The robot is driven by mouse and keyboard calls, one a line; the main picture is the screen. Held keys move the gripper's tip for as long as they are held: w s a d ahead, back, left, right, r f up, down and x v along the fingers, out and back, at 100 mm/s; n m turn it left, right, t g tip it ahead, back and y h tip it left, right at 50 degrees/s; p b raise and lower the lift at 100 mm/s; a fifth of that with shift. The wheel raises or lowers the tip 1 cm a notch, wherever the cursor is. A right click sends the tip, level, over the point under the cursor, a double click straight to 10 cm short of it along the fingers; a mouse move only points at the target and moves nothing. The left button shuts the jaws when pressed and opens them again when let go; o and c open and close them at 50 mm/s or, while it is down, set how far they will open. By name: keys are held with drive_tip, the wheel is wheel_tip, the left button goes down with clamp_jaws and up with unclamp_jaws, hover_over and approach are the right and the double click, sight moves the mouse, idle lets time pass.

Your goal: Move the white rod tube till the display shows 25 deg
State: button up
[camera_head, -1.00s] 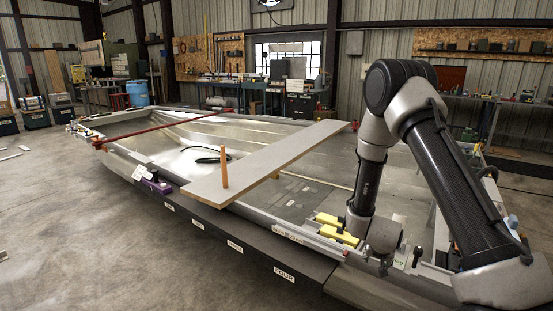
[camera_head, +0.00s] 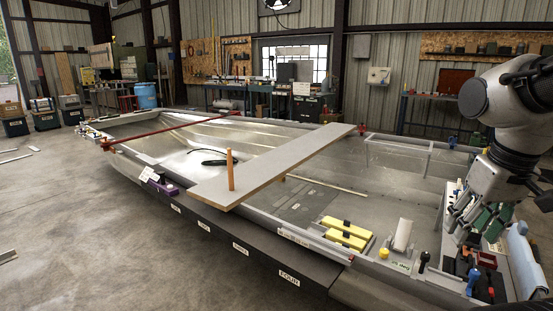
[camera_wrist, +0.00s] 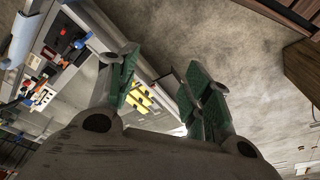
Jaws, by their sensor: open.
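A short white tube (camera_head: 403,234), which looks like the rod tube, stands on the near hull edge in the head view, leaning slightly right. A small pale plate with greenish marks (camera_head: 400,266) is below it; it may be the display, but I cannot read it. My gripper (camera_head: 482,218) is to the right of the tube, apart from it, over the tool-covered right end. In the wrist view, its green-padded fingers (camera_wrist: 162,88) are spread with nothing held between them. I cannot make out the white tube in the wrist view.
Yellow blocks (camera_head: 345,230) and a yellow knob (camera_head: 384,253) are left of the tube. A black-topped post (camera_head: 423,260) is close on its right. A light blue roll (camera_head: 524,257) and tools lie near my gripper. A plank (camera_head: 270,168) crosses the hull.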

drive_tip(key=r, duration=0.1)
drive_tip(key=s+r+t, duration=0.1)
drive_tip(key=r+t, duration=0.1)
drive_tip(key=shift+s+d+r, duration=0.15)
drive_tip(key=shift+d+r, duration=0.1)
idle(2.3)
